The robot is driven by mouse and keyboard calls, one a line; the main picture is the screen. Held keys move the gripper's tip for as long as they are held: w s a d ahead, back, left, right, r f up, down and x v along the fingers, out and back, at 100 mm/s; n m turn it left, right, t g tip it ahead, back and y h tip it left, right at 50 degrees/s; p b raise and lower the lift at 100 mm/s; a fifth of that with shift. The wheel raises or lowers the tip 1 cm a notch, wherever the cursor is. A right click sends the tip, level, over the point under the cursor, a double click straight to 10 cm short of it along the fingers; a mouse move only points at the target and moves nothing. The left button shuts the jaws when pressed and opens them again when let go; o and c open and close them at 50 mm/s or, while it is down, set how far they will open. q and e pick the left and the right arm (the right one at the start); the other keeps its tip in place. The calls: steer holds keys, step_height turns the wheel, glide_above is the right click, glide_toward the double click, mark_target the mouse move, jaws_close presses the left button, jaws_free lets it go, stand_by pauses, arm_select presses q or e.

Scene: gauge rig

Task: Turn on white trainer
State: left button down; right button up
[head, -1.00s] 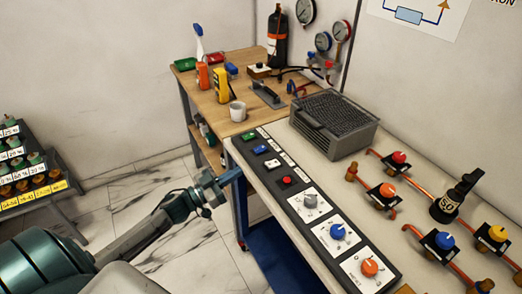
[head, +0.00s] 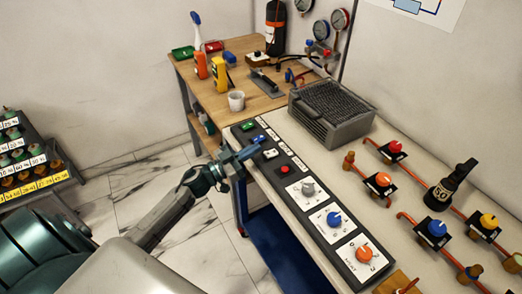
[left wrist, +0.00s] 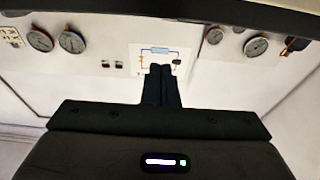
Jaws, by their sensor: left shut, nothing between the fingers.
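The black control panel (head: 309,205) runs along the near left edge of the bench. It carries a green switch (head: 248,126), a blue switch (head: 259,138), a white switch (head: 270,153) and a red button (head: 284,169). My left gripper (head: 250,152) is shut and empty, with its tips at the panel's left edge, just left of the white switch. I cannot tell whether the tips touch anything. My right gripper is out of view.
Grey, blue and orange knobs (head: 363,254) sit nearer on the panel. A grey mesh-topped box (head: 325,125) stands behind it. A white cup (head: 236,101) stands on the wooden table. Floor is open at left.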

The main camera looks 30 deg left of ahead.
mark_target(261, 159)
arm_select(q)
steer(key=x, duration=0.2)
steer(key=p+x, duration=0.1)
steer(key=x, duration=0.1)
steer(key=shift+r, duration=0.25)
step_height(261, 159, down, 3)
steer(key=shift+s+a+f, duration=0.1)
steer(key=shift+s, duration=0.1)
steer(key=shift+s+a+f, duration=0.1)
steer(key=shift+s+f, duration=0.05)
steer(key=shift+f, duration=0.5)
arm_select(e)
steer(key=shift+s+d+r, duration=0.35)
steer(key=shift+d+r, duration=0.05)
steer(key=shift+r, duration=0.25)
